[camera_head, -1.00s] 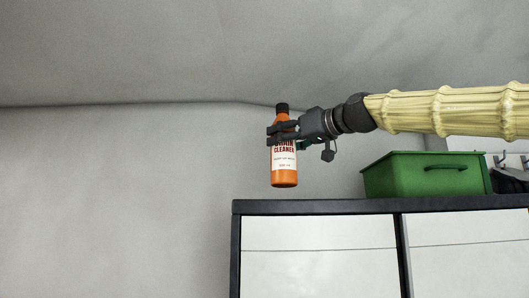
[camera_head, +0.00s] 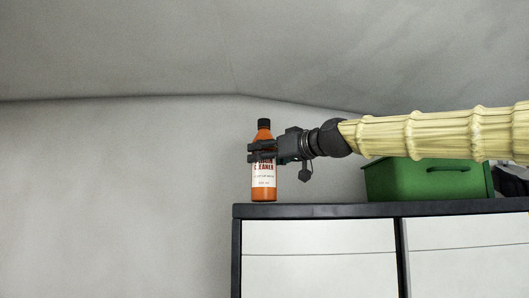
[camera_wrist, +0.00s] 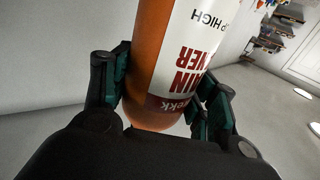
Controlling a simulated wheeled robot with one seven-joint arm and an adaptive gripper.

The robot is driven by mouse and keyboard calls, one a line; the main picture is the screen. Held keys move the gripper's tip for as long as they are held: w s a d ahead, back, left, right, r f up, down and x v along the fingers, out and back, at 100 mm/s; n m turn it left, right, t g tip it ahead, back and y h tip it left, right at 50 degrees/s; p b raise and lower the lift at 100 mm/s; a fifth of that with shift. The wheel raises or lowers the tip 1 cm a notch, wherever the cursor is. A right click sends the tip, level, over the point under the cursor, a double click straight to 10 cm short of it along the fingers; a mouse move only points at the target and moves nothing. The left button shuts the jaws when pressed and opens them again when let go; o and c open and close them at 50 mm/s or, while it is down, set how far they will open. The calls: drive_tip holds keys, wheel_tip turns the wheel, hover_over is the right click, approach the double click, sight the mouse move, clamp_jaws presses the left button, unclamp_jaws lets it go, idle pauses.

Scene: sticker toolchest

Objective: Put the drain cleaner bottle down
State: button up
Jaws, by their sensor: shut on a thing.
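The drain cleaner bottle (camera_head: 264,180) is orange with a black cap and a white label with red lettering. It is upright in the head view, its base at the top edge of the cabinet (camera_head: 300,211), near the cabinet's left end. Whether the base touches the top I cannot tell. My gripper (camera_head: 262,152) is shut around the upper part of the bottle, coming from the right. In the wrist view the bottle (camera_wrist: 158,60) stands between the two dark fingers with green pads. The far side of the bottle is hidden.
A green box (camera_head: 400,181) stands on the cabinet top to the right, partly behind my arm. A dark object (camera_head: 510,180) lies at the far right. Left of the cabinet is open space before a grey wall. The top between bottle and box looks clear.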

drive_tip(key=shift+s+d+f, duration=0.1)
drive_tip(key=shift+s+f, duration=0.05)
drive_tip(key=shift+s, duration=0.05)
drive_tip(key=shift+f, duration=0.2)
drive_tip(key=o, duration=1.5)
